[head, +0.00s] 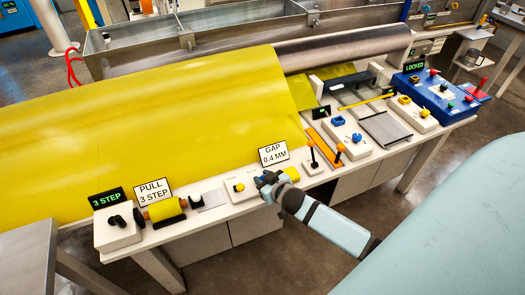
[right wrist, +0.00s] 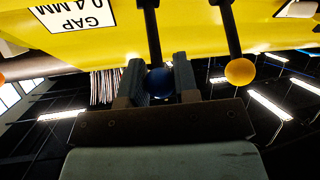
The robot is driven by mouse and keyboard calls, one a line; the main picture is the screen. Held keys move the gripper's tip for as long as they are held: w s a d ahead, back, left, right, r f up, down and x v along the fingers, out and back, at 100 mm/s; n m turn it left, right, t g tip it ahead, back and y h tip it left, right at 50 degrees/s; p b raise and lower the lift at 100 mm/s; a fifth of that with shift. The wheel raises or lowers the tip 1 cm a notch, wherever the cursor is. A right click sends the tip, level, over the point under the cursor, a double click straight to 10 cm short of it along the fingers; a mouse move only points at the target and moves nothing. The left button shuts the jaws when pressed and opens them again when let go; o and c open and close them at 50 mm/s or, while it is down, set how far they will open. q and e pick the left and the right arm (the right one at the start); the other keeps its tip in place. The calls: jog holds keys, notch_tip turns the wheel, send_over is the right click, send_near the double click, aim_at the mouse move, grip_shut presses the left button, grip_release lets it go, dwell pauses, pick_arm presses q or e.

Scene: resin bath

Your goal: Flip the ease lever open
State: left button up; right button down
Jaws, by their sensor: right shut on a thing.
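A lever with a black stalk and a blue ball knob (right wrist: 158,82) shows at the centre of the right wrist view. My right gripper (right wrist: 159,84) is shut on this knob, with one dark finger on each side. In the head view my right gripper (head: 266,181) is at the front of the white bench, just below the GAP 0.4 MM sign (head: 273,153), and it hides most of the lever. Lettering naming the lever is too small to read. My left gripper is not in view.
A lever with a yellow-orange knob (right wrist: 240,72) stands beside the held one; its panel shows in the head view (head: 239,187). A black-stalked lever (head: 312,153) and an orange knob (head: 340,148) stand farther right. A yellow sheet (head: 150,120) slopes behind.

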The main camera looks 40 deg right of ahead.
dwell(0.3)
jog(key=c, duration=1.2)
grip_release()
jog(key=o, duration=0.3)
jog(key=shift+o, duration=0.2)
jog(key=v, duration=1.4)
jog(key=shift+f, duration=0.15)
